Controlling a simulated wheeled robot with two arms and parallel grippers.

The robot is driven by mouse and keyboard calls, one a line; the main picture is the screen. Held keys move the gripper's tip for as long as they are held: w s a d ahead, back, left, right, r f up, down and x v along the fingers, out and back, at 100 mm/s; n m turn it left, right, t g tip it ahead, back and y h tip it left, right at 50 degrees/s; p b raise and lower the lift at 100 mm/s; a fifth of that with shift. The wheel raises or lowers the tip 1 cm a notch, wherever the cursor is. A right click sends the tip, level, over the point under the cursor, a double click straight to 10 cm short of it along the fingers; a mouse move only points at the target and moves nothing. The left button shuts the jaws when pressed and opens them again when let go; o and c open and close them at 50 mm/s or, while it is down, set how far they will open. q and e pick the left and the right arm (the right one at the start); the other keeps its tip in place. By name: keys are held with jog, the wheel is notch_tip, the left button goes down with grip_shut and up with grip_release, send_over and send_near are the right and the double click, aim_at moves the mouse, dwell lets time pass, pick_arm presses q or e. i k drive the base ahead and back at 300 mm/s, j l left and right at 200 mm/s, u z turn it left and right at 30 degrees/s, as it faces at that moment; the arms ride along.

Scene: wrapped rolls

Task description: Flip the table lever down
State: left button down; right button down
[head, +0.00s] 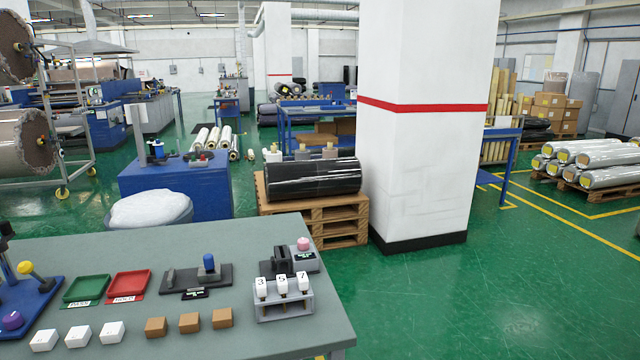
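The grey table (190,242) fills the lower left of the head view. At its left edge a blue base (32,300) carries a yellow-knobbed handle (26,268) that leans, and a purple knob (12,321). Farther right, a dark plate (188,281) carries an upright blue-topped handle (209,262) and a small dark piece. Near the right edge stands a dark slotted block (282,261) beside a grey box with a pink button (303,243). I cannot tell which of these is the table lever. Neither of my grippers is in view.
A green tray (87,288) and a red tray (129,285) lie on the table. White cubes (78,336) and brown cubes (189,322) line the front. A rack (284,306) holds numbered white pieces. A white pillar (420,170) and a pallet stack (330,234) stand behind.

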aim_at(25, 267)
jog(key=u, duration=0.75)
